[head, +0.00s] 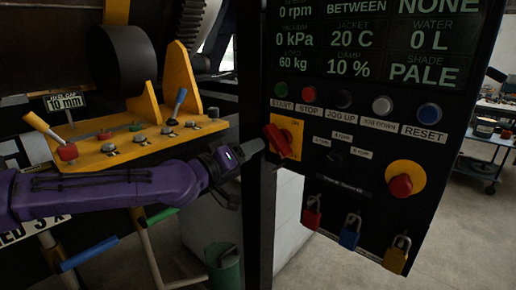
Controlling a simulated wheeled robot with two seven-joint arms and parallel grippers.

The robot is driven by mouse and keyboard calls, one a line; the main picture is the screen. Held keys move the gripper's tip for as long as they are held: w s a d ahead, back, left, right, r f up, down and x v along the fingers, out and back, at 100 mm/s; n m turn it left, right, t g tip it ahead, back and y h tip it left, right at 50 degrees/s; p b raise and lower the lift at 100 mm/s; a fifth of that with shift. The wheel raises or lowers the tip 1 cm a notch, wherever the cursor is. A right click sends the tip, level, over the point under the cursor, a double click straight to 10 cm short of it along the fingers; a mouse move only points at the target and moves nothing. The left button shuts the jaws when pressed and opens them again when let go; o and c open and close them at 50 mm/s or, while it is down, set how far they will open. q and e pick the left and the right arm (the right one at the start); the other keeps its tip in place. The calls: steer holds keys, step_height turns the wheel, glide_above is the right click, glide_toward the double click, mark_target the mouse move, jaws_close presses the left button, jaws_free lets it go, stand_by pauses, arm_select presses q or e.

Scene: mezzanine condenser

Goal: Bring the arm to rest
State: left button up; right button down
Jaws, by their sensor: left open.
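My left arm, purple, comes in from the left, and its gripper (250,150) is in the middle of the view. The gripper is open and seems empty. Its tip is close to the red rotary switch (279,141) on a yellow plate at the left edge of the black control panel (350,190). I cannot tell whether they touch. My right gripper is not in view.
The panel carries a row of buttons, a red stop knob (401,185) and red, blue and yellow padlocks (350,232). A yellow bracket (130,145) with levers stands behind my arm. A green bin (223,268) is below. A cart (482,160) stands at right.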

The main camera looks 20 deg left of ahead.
arm_select(q)
steer(key=s+a+f+n+g+y, duration=0.1)
steer(key=s+f+n+g+y, duration=0.2)
steer(key=f, duration=1.1)
steer(key=s+a+f+n+g+y, duration=0.15)
steer(key=f+n+y, duration=0.25)
steer(key=f, duration=1.1)
steer(key=s+a+f+m+g+y+b, duration=0.1)
steer(key=s+f+g, duration=0.3)
steer(key=s+f, duration=0.9)
steer(key=s+a+f+m+g+y, duration=0.1)
steer(key=s+f+m+g, duration=0.3)
steer(key=s+f, duration=0.9)
steer(key=s+a+g, duration=0.1)
steer(key=s, duration=0.5)
steer(key=shift+s+a+y+b, duration=0.15)
steer(key=shift+a+y+b, duration=0.15)
steer(key=shift+a+b, duration=0.1)
